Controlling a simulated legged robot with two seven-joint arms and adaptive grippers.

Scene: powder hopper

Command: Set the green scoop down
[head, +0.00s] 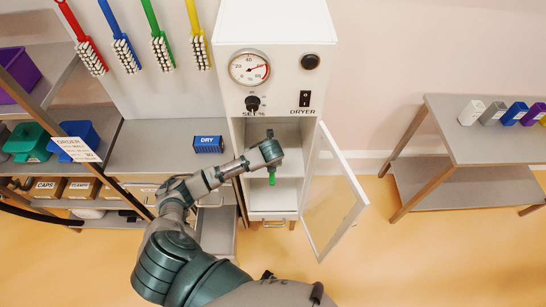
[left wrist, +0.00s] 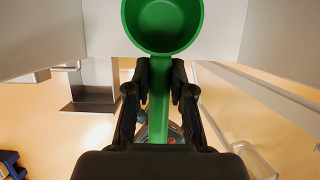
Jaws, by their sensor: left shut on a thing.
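My left gripper (head: 271,150) reaches into the open white dryer cabinet (head: 277,25), in front of its inner shelf. It is shut on the handle of the green scoop (head: 272,179), of which only a short green piece shows below the gripper in the head view. In the left wrist view the scoop's round green bowl (left wrist: 163,24) is at the top, and its handle runs between the black fingers of my left gripper (left wrist: 160,75). I cannot tell whether the scoop touches the shelf. My right gripper is not in view.
The dryer's glass door (head: 335,198) stands open to the right. A blue box marked DRY (head: 208,144) sits on the counter at left. Coloured brushes hang above the counter. A side table (head: 470,143) with several small containers stands at right.

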